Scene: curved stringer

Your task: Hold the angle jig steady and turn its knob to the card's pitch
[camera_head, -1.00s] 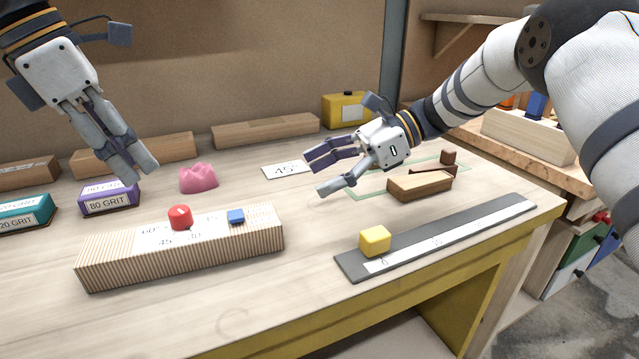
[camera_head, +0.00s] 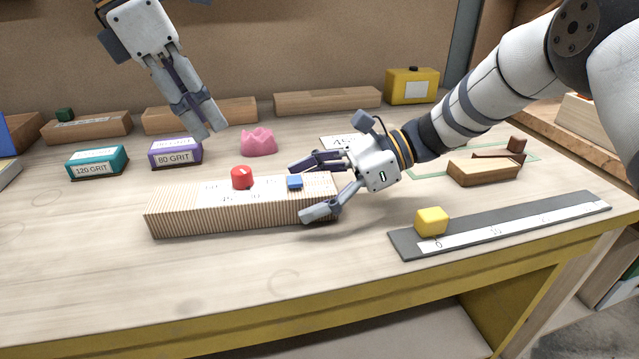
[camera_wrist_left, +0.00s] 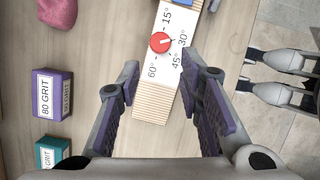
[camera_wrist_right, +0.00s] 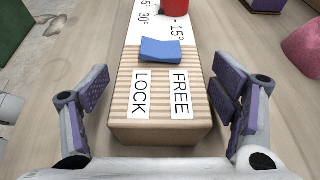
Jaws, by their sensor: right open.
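The angle jig (camera_head: 240,212) is a ribbed wooden block lying on the bench, with a red knob (camera_head: 242,177) and a blue lever (camera_head: 294,182) on top. Angle marks ring the knob (camera_wrist_left: 160,42); I cannot surely read its pointer. LOCK and FREE labels (camera_wrist_right: 160,93) lie beside the lever. My right gripper (camera_head: 308,190) is open, its fingers on either side of the jig's right end, apparently without gripping. My left gripper (camera_head: 207,132) is open and empty, above and behind the knob. The card (camera_head: 338,141) reading 45 is partly hidden by my right gripper.
Teal (camera_head: 97,161) and purple (camera_head: 175,153) grit boxes and a pink object (camera_head: 258,141) stand behind the jig. A yellow cube (camera_head: 431,221) sits on a grey ruler strip (camera_head: 510,225) at right. A wooden block (camera_head: 484,171) lies behind the strip. The bench in front of the jig is clear.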

